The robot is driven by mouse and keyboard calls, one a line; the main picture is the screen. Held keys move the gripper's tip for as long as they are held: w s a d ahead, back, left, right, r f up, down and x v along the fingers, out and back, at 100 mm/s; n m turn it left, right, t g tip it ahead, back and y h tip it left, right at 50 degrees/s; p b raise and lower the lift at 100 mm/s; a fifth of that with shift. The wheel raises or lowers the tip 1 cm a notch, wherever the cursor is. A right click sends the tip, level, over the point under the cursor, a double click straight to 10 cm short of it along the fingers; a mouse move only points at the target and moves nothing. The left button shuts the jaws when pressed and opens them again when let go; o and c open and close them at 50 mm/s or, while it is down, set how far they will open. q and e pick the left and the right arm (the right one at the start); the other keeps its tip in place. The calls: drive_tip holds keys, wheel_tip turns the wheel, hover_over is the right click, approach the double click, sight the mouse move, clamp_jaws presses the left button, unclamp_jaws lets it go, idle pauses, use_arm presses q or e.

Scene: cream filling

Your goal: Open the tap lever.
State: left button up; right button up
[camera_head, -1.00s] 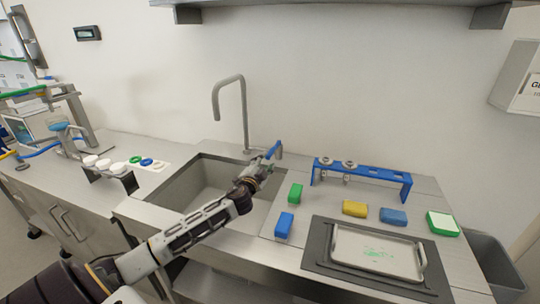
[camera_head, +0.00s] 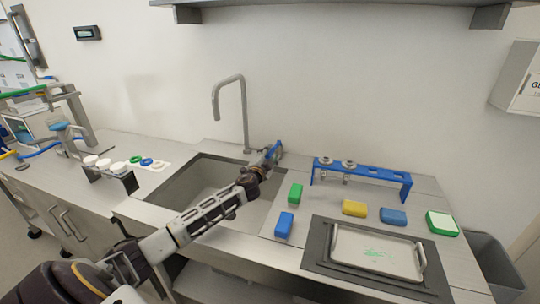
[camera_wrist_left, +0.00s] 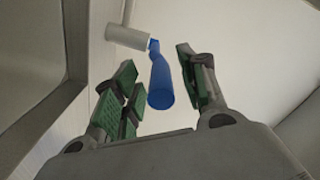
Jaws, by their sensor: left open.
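The blue tap lever (camera_wrist_left: 160,84) stands between the two green-padded fingers of my left gripper (camera_wrist_left: 160,88) in the left wrist view. The fingers are open, with a gap on both sides of the lever. In the head view the lever (camera_head: 275,150) is partly hidden by my left gripper (camera_head: 268,160), which reaches over the sink's right side to the base of the tap. The grey tap spout (camera_head: 244,110) rises behind the sink and curves to the left. My right gripper is not in view.
The sink basin (camera_head: 200,180) lies under my left arm. To the right are a blue rack (camera_head: 375,173), a green block (camera_head: 296,191), a blue block (camera_head: 284,224), a yellow block (camera_head: 354,208) and a tray (camera_head: 340,272). White cups (camera_head: 104,164) stand left of the sink.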

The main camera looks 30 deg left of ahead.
use_arm(q)
drive_tip(key=shift+w+a, duration=0.1)
drive_tip(key=shift+w, duration=0.3)
drive_tip(key=shift+c, duration=0.4)
clamp_jaws()
